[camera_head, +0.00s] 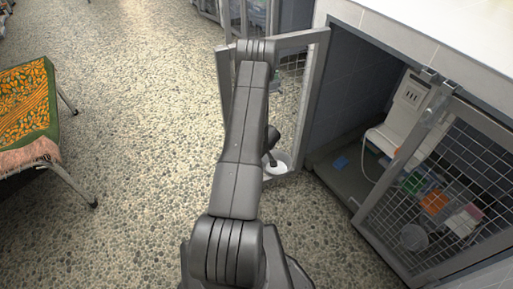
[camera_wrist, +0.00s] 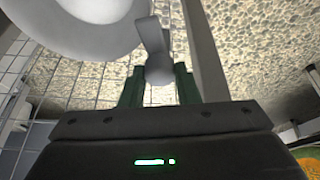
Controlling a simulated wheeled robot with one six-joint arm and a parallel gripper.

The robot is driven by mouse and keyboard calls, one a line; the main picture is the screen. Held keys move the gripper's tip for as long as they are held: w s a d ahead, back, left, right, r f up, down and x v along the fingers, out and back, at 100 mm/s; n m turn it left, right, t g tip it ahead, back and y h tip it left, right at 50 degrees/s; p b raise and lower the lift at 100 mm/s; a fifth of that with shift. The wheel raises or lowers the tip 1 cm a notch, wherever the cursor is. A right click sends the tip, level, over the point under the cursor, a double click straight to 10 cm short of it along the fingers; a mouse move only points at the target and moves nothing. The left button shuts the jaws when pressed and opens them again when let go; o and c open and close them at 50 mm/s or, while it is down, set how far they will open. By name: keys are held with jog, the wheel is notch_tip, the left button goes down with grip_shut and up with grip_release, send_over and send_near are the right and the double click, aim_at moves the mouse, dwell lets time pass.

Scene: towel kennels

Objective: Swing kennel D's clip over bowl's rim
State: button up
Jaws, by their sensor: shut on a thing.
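The white bowl (camera_wrist: 95,12) fills the upper left of the wrist view, with its rounded edge facing my gripper. The grey clip (camera_wrist: 150,38) is a flat arm with a rounded knob at its near end. My gripper (camera_wrist: 158,78) has its green fingers shut on the clip's knob. The clip's far end is right beside the bowl's rim; I cannot tell whether it lies over it. In the head view, the bowl (camera_head: 279,166) shows partly behind my arm, low at the open mesh door (camera_head: 291,80). My fingers are hidden there.
An open kennel holds a white device (camera_head: 408,100) on its right. Another mesh door (camera_head: 440,190) stands at the right, with coloured items and a clear bowl behind it. A chair with a patterned seat (camera_head: 28,100) is at the left. The pebbled floor between is clear.

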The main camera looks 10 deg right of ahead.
jog(key=n+p, duration=0.1)
jog(key=p, duration=0.1)
jog(key=n+y+p, duration=0.1)
jog(key=n+p, duration=0.1)
jog(key=p, duration=0.1)
jog(key=shift+w+d+r+n+g+p, duration=0.1)
jog(key=shift+d+r+n+g+p, duration=0.1)
jog(key=shift+r+n+g+p, duration=0.15)
jog(key=shift+w+f+n+g+y+p, duration=0.15)
jog(key=shift+n+y+p, duration=0.1)
jog(key=shift+n, duration=0.2)
jog(key=shift+s+f+n+g+y+p, duration=0.15)
jog(key=shift+n+p, duration=0.1)
jog(key=shift+n, duration=0.15)
jog(key=shift+w+n, duration=0.1)
jog(key=shift+n, duration=0.5)
jog(key=shift+n+y, duration=0.3)
jog(key=o, duration=1)
jog(key=shift+c, duration=0.2)
jog(key=p+v, duration=0.1)
jog(key=v, duration=1.2)
jog(key=shift+r, duration=0.5)
